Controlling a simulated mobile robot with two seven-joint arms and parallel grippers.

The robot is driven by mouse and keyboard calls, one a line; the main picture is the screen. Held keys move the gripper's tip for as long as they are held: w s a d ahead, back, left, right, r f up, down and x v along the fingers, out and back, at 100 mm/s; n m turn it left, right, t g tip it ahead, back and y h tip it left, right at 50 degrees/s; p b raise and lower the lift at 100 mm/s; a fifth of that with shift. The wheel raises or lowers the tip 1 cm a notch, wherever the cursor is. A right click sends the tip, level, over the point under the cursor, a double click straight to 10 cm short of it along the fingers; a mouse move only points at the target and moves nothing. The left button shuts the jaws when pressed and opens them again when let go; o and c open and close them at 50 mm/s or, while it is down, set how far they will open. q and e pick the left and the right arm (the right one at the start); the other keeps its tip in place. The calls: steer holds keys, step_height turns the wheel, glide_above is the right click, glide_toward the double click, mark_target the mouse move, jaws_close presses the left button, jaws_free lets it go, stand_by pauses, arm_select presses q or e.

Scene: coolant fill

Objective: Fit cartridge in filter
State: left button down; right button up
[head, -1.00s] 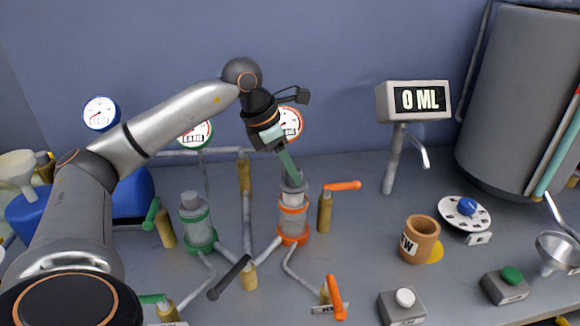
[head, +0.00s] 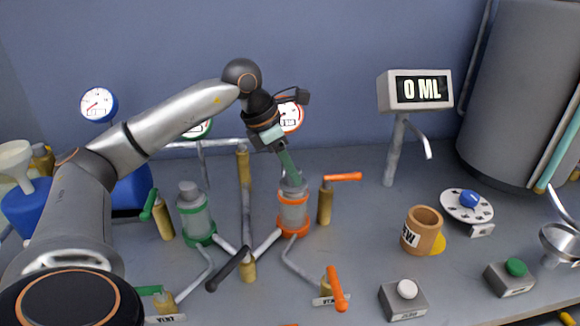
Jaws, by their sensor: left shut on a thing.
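The orange-ringed filter (head: 293,213) stands upright on the bench, with a clear body between orange bands. My left gripper (head: 291,177) points down at its top from above, its green fingers shut on a grey-topped piece (head: 294,190), which looks like the cartridge. That piece sits in line with the filter's mouth, its lower part inside or hidden by the upper rim; I cannot tell how deep it sits. The green-ringed filter (head: 197,220) stands to the left with a grey top. My right gripper is out of view.
An orange-handled valve (head: 325,203) stands close right of the filter. A black-handled valve (head: 247,268) and pipes lie in front. A gauge (head: 289,116) is behind my gripper.

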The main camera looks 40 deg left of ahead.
arm_select(q)
steer(key=shift+f+b, duration=0.45)
steer(key=shift+f, duration=0.25)
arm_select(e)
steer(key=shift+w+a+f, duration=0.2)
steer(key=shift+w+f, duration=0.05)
arm_select(q)
steer(key=shift+c, duration=1.7)
jaws_free()
steer(key=shift+r, duration=0.1)
steer(key=p+v, duration=0.2)
steer(key=v, duration=1)
steer(key=shift+r, duration=0.15)
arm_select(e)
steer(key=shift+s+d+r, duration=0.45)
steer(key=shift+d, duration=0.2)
arm_select(q)
steer(key=shift+s+a, duration=0.1)
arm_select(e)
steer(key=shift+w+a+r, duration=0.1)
